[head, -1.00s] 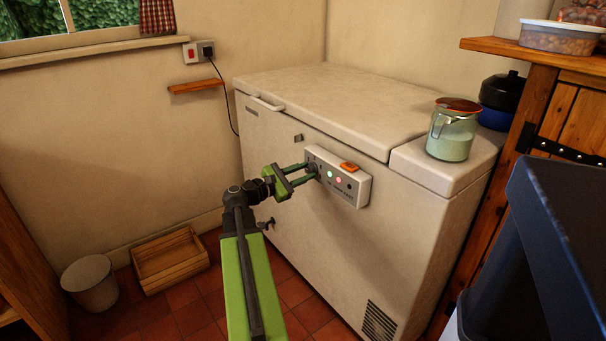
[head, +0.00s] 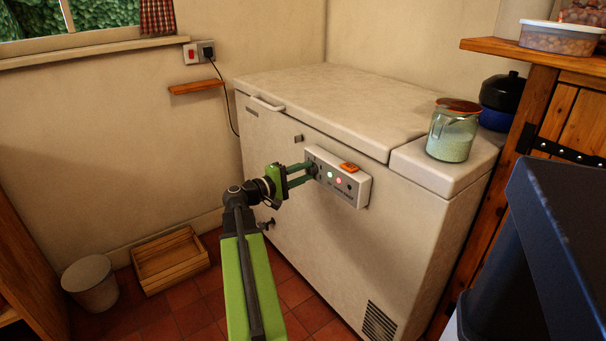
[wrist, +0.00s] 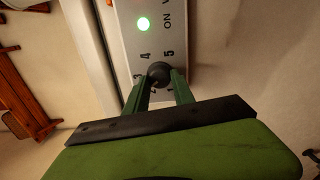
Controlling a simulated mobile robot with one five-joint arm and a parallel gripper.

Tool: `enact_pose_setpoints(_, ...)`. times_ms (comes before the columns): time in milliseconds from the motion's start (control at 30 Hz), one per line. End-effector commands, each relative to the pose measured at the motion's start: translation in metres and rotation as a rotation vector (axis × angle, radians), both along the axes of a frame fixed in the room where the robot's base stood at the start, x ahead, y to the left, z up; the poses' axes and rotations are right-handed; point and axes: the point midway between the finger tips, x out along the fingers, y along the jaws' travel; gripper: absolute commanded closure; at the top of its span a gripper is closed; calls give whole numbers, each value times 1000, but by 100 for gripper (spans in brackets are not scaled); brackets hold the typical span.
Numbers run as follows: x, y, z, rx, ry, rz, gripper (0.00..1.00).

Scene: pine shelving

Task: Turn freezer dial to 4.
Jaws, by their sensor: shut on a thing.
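The freezer (head: 290,225) is a large white chest with a control panel (head: 352,187) on its front. In the wrist view the panel (wrist: 185,30) shows the printed numbers 3, 4 and 5 around a small dark round dial (wrist: 158,70). My gripper (head: 313,172) reaches the left end of the panel. In the wrist view its two green fingers (wrist: 160,84) are shut on the dial, one at each side. I cannot make out the dial's pointer. In the head view the fingers hide the dial.
A jar (head: 453,137) stands on the freezer's right end. A crate (head: 170,262) and bin (head: 90,286) stand on the floor at left.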

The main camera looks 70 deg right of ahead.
Motion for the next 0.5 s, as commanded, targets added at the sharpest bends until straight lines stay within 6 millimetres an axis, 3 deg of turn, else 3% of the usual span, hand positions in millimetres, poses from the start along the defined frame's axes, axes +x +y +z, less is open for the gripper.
enact_pose_setpoints(500,2,-2,3,-268,-407,9,100)
